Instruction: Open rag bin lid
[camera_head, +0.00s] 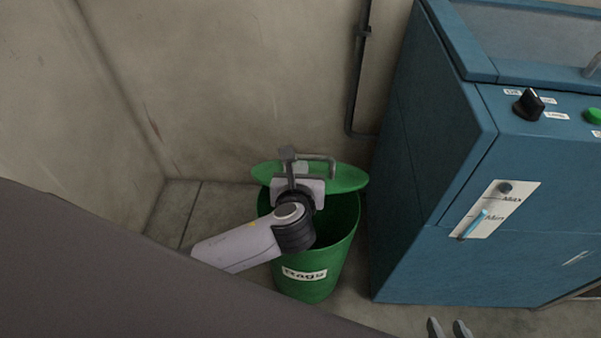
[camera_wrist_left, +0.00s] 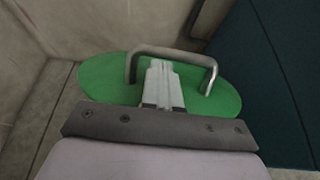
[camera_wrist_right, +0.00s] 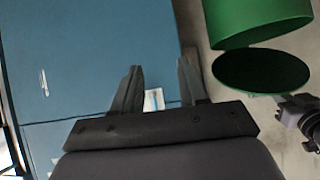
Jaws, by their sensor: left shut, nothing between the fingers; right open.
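The green rag bin (camera_head: 325,255), labelled "Rags", stands on the floor by the wall, its dark opening showing. Its green lid (camera_head: 348,178) is raised at the back of the opening, with a grey bar handle (camera_head: 331,160). My left gripper (camera_head: 287,153) is shut and empty at the lid, beside the handle. In the left wrist view its fingers (camera_wrist_left: 163,75) overlap the lid (camera_wrist_left: 105,78) below the handle (camera_wrist_left: 175,51); I cannot tell whether they touch it. My right gripper (camera_head: 450,328) is open and empty; in its wrist view the bin (camera_wrist_right: 255,20) is right of its fingers (camera_wrist_right: 160,85).
A blue machine cabinet (camera_head: 425,200) with a black knob (camera_head: 528,105) and a Max/Min slider plate (camera_head: 497,208) stands close to the bin's right. A wall pipe (camera_head: 356,90) runs down behind. Bare floor (camera_head: 172,215) lies left of the bin.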

